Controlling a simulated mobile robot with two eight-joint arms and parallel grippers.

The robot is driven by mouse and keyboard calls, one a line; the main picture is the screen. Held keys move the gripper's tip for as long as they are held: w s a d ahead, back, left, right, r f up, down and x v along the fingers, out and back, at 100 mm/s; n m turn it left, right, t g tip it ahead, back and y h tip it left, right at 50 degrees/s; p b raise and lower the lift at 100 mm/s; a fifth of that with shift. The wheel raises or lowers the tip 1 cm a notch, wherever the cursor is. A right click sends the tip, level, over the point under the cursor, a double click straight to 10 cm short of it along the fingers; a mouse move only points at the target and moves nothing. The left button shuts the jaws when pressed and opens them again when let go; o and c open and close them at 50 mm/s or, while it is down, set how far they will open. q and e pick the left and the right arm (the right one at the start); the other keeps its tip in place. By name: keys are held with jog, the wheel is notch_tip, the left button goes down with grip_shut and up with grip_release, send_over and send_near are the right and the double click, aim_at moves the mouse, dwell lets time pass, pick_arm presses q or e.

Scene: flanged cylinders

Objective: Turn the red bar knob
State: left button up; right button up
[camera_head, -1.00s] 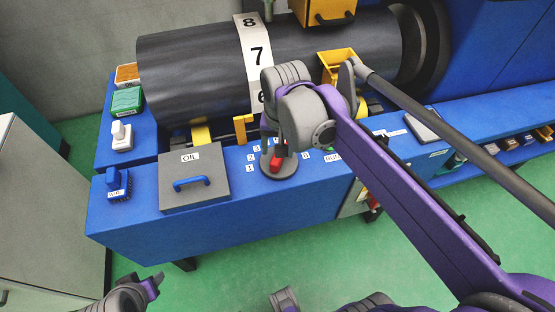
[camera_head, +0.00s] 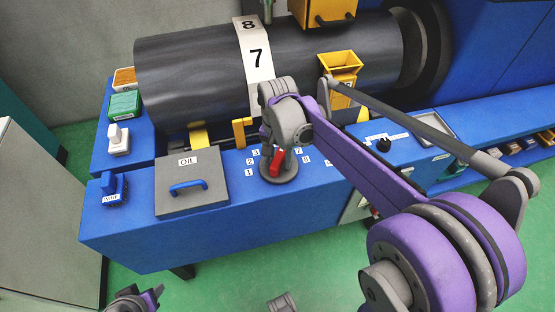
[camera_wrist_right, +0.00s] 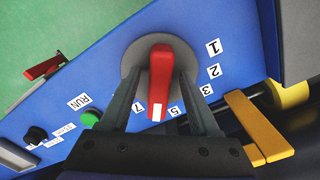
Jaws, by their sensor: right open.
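The red bar knob (camera_head: 277,161) sits on a round grey dial (camera_head: 279,174) on the blue machine's top, with number labels around it. In the right wrist view the red bar (camera_wrist_right: 161,80) has a white mark at its end, which lies between the labels 7 and 5. My right gripper (camera_wrist_right: 160,73) is open, one finger on each side of the bar; I cannot tell whether they touch it. It also shows over the dial in the head view (camera_head: 276,160). My left gripper (camera_head: 150,298) is at the bottom left, away from the machine, and its jaws are unclear.
A grey OIL lid (camera_head: 191,182) with a blue handle lies left of the dial. A black cylinder (camera_head: 195,75) with numbers runs behind. In the wrist view a green button (camera_wrist_right: 90,118), a black knob (camera_wrist_right: 36,134) and a red lever (camera_wrist_right: 45,67) are near.

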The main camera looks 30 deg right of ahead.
jog(key=shift+f, duration=0.4)
grip_shut()
jog(key=shift+w+a+m, duration=0.1)
jog(key=shift+m, duration=1.15)
jog(key=shift+w+a+m, duration=0.1)
jog(key=shift+m, duration=1.15)
grip_release()
